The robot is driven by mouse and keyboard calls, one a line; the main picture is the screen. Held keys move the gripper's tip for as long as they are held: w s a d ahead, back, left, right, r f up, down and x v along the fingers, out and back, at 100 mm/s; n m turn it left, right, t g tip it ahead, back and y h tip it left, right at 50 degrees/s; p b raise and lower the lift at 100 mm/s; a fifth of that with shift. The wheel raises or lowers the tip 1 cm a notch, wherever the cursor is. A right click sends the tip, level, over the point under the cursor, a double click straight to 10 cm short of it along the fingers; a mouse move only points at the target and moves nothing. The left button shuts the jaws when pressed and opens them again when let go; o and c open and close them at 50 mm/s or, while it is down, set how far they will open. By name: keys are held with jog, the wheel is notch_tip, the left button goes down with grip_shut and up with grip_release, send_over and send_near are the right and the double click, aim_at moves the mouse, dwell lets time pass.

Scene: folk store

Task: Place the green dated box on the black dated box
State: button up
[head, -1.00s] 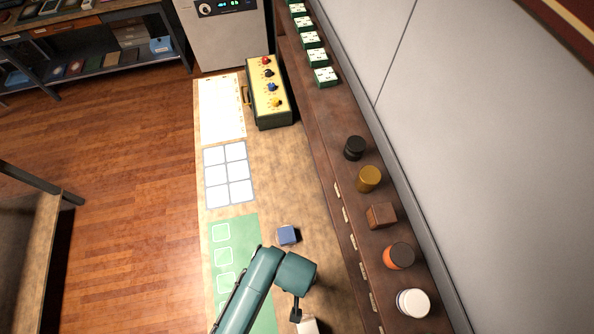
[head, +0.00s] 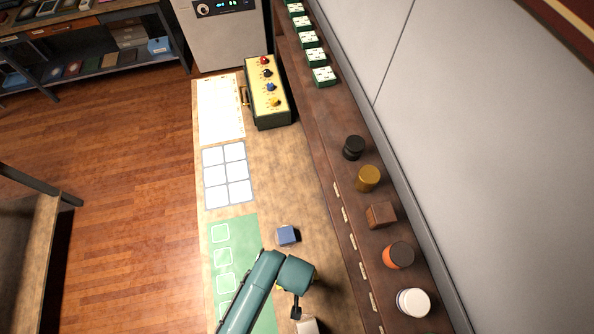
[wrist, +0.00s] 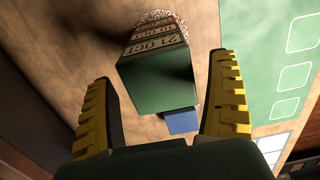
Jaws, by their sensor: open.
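In the wrist view a green box (wrist: 155,88) with dated print on one side lies between the two yellow-padded fingers of my gripper (wrist: 163,70). The fingers are spread wide, with visible gaps on both sides of the box. A speckled brown and white patch shows at the box's far end. In the head view my arm covers most of the gripper and the green box. I cannot make out a black dated box in either view.
A blue block (head: 287,235) stands on the bench beside the green mat (head: 222,261). A pale block (head: 307,326) is at the bottom edge. Jars and a brown block (head: 381,215) line the ledge at right. Bare bench lies beyond the blue block.

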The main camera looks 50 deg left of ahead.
notch_tip(320, 180, up, 12)
jog(key=shift+r, duration=0.15)
dwell(0.3)
dwell(0.4)
